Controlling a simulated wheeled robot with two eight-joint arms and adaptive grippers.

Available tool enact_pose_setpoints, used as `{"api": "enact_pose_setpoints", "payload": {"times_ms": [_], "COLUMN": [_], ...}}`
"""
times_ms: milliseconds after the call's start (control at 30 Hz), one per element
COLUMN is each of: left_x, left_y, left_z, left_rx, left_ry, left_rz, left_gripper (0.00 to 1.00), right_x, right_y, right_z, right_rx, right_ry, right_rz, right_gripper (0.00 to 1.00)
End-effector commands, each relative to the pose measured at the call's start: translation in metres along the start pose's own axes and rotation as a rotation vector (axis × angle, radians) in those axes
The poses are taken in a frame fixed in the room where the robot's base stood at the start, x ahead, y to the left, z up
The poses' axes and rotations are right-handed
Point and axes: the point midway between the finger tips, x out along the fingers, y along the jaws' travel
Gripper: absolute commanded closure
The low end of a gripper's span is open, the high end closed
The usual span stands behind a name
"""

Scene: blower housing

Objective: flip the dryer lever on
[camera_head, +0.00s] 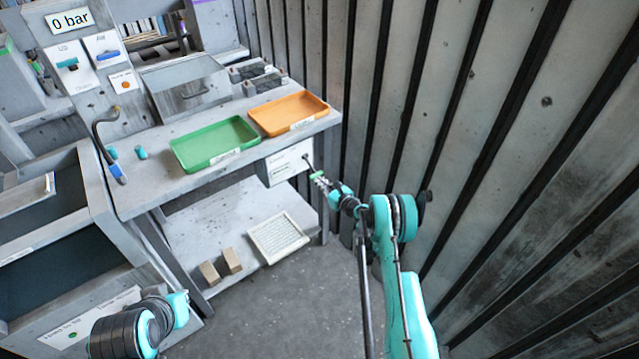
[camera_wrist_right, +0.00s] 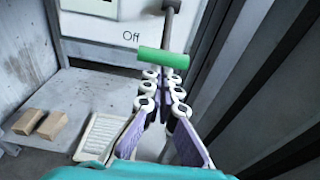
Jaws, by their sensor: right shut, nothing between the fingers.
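The dryer lever is a dark rod with a green crossbar handle (camera_wrist_right: 163,58), mounted on a white box (camera_head: 287,163) under the right end of the workbench. In the right wrist view the rod runs down from the top edge to the handle, beside the word "Off" on the box (camera_wrist_right: 105,30). The handle also shows small in the head view (camera_head: 316,176). My right gripper (camera_wrist_right: 164,80) is shut and empty, its fingertips right at the near side of the handle. I cannot tell whether they touch it. My left arm shows at lower left, its gripper out of view.
A green tray (camera_head: 214,143) and an orange tray (camera_head: 289,112) sit on the bench. A corrugated wall (camera_head: 480,130) stands close on the right. The lower shelf holds a white grate (camera_head: 278,238) and two brown blocks (camera_head: 220,267).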

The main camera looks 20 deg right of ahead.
Motion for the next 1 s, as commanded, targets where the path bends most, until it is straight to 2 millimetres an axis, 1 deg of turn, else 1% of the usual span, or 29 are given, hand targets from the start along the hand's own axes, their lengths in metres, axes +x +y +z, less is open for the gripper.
{"api": "enact_pose_setpoints", "payload": {"times_ms": [167,1000], "left_x": [-0.002,-0.018], "left_y": [0.0,0.0], "left_z": [-0.001,-0.013], "left_rx": [0.0,0.0], "left_ry": [0.0,0.0], "left_rz": [0.0,0.0], "left_gripper": [1.0,1.0], "right_x": [-0.001,-0.01], "right_y": [0.0,-0.003], "right_z": [0.002,0.014], "right_rx": [-0.001,-0.001], "right_ry": [0.018,0.257], "right_rz": [0.0,0.0], "right_gripper": [1.0,1.0]}}
